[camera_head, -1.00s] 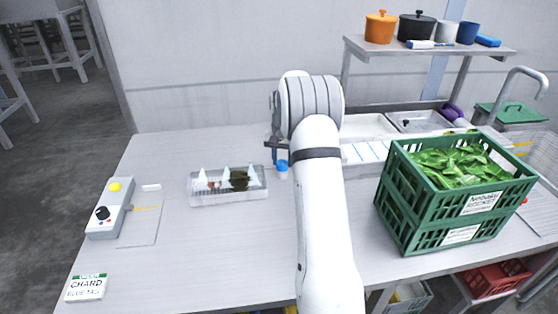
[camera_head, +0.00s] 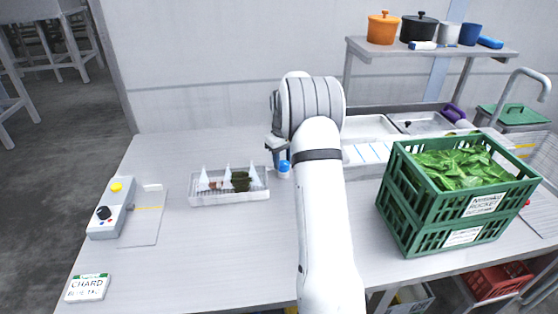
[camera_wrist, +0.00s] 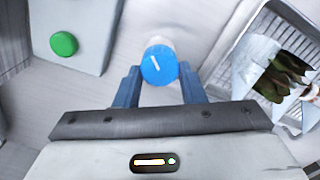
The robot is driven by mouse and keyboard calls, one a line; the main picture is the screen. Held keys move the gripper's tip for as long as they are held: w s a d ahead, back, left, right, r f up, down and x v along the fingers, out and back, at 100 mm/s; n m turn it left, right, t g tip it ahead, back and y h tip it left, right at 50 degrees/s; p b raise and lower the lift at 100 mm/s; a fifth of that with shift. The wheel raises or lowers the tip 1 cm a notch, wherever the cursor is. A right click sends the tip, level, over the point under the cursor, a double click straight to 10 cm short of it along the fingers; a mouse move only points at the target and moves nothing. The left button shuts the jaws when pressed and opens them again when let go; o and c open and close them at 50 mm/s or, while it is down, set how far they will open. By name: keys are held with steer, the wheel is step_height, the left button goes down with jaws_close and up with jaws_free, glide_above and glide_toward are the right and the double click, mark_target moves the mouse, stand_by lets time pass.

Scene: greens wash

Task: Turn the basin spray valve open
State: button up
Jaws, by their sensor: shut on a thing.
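A round blue knob (camera_wrist: 159,65) with a white line across its face stands on a pale base; I take it to be the spray valve. In the head view the knob (camera_head: 284,166) shows just left of my arm. My gripper (camera_wrist: 161,77) has its two blue fingers on either side of the knob and is shut on it. The white line leans slightly to the left at its top in the wrist view. In the head view my gripper (camera_head: 277,146) is mostly hidden behind my own wrist.
A clear tray (camera_head: 229,199) with white dividers and leaves lies left of the knob. A green button (camera_wrist: 64,43) on a grey panel is near the knob. A green crate (camera_head: 409,220) of leaves stands right of my arm. A control box (camera_head: 107,220) sits far left.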

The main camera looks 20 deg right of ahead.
mark_target(283, 162)
steer(key=shift+n, duration=0.5)
steer(key=shift+d, duration=0.1)
steer(key=o, duration=1)
step_height(283, 162, up, 8)
steer(key=shift+f, duration=0.25)
steer(key=shift+r, duration=0.1)
